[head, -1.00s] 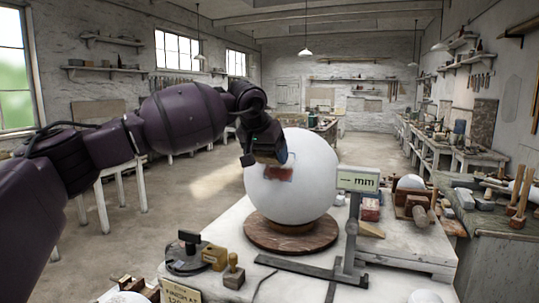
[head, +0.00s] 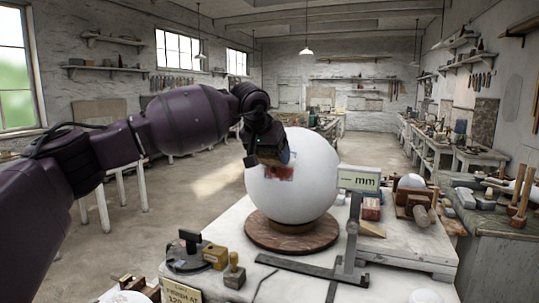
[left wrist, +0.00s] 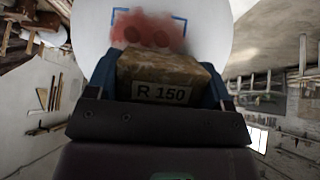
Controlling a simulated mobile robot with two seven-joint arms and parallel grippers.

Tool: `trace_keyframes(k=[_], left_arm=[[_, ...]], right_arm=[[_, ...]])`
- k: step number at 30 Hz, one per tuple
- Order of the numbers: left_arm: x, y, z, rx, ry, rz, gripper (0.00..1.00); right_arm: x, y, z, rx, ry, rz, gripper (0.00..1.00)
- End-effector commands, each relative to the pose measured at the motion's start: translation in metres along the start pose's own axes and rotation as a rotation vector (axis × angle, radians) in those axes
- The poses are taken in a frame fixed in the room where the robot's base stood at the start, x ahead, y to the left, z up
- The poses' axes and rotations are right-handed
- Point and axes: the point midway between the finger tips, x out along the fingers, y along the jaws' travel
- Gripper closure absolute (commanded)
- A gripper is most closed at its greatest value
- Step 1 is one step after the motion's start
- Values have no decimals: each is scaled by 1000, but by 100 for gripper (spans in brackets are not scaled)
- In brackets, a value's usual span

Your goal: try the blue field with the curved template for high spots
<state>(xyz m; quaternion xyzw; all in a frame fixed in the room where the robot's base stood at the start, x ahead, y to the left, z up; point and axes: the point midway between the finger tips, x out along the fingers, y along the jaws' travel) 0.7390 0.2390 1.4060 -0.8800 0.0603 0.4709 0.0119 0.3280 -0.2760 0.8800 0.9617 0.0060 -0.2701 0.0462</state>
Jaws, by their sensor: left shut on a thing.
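A large white plaster sphere (head: 308,190) stands on a round wooden base on the bench. A red smear (head: 276,173) with darker spots marks its near left side. In the left wrist view, blue corner marks (left wrist: 121,11) frame the field around the red smear (left wrist: 150,30). My left gripper (head: 268,154) is at the upper left of the sphere. My right gripper is not in view.
A metal height gauge with a mm display (head: 359,178) stands right of the sphere. A black-handled tool (head: 188,250) and wooden blocks (head: 234,272) are at front left. The bench top (head: 410,248) is partly clear at right.

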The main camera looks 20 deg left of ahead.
Motion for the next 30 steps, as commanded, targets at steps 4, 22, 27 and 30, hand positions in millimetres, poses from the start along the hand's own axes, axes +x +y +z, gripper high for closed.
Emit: trace_keyframes(k=[4, 22, 27, 30], left_arm=[[2, 0, -1, 0, 0, 0, 50], [4, -11, -2, 0, 1, 0, 50], [4, -17, -1, -2, 0, 0, 50], [4, -21, -1, -2, 0, -1, 50]], right_arm=[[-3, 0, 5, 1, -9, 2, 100], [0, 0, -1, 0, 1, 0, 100], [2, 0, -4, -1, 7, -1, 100], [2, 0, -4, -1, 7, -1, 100]])
